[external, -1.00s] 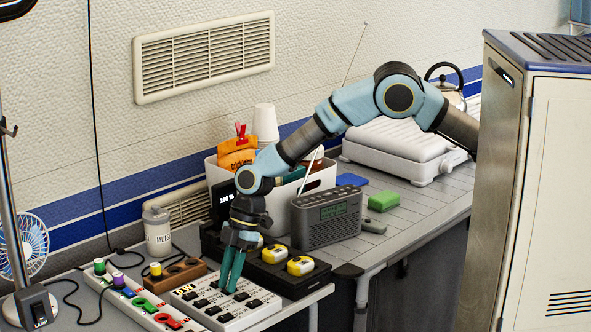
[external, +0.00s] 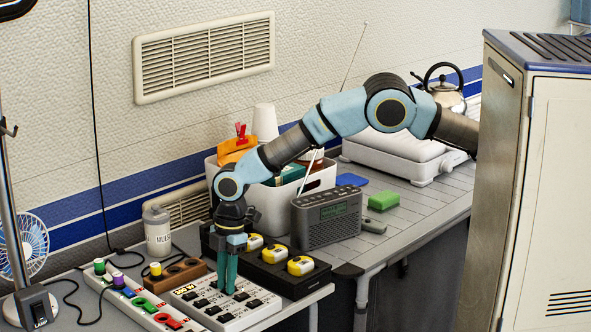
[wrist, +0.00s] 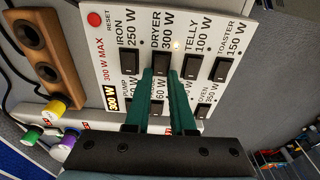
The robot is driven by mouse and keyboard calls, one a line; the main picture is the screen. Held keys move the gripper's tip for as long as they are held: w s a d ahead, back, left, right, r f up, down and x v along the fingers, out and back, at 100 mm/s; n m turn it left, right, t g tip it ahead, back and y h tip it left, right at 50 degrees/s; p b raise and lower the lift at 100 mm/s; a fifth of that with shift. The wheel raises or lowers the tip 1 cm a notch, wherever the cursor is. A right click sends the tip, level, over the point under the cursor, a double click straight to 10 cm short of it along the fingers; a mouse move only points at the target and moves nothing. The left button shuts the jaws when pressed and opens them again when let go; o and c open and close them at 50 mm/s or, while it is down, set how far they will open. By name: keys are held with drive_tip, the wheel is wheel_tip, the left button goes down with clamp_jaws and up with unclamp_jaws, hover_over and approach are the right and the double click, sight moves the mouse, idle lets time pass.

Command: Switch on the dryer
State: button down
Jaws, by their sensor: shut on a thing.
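A white switch panel (external: 205,312) lies on the table and fills much of the wrist view (wrist: 220,20). It has several black rocker switches with printed labels. The dryer switch (wrist: 160,62), labelled DRYER 300 W, is in its upper row between IRON and TELLY. A small lamp (wrist: 176,44) beside the DRYER label glows. The lit display (wrist: 111,97) appears to read 300 W, next to red print saying 300 W MAX. My gripper (wrist: 162,74) points down with its green fingertips on either side of the dryer switch, shut on it. It also shows in the external view (external: 228,290).
A red reset button (wrist: 94,19) is on the panel. A wooden block (external: 180,273) with a yellow-topped plug and a white strip (external: 150,312) with coloured switches are at the left. A black charger with yellow items (external: 275,280) and a radio (external: 327,218) stand at the right.

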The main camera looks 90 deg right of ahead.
drive_tip(key=c, duration=1)
unclamp_jaws()
drive_tip(key=shift+c, duration=0.2)
drive_tip(key=shift+r, duration=0.1)
wheel_tip(320, 180, up, 11)
drive_tip(key=s+d+b, duration=0.1)
drive_tip(key=b, duration=0.2)
drive_tip(key=shift+f, duration=0.2)
drive_tip(key=s+d+m, duration=0.2)
drive_tip(key=s+m, duration=0.1)
drive_tip(key=s, duration=1)
drive_tip(key=s+d+m+h, duration=0.1)
drive_tip(key=s+m, duration=0.3)
drive_tip(key=s, duration=0.9)
drive_tip(key=s+d+m, duration=0.2)
drive_tip(key=s+m, duration=0.1)
drive_tip(key=s, duration=1)
wheel_tip(320, 180, up, 14)
drive_tip(key=p, duration=1.3)
drive_tip(key=shift+s+a+p, duration=0.25)
drive_tip(key=shift+p, duration=0.1)
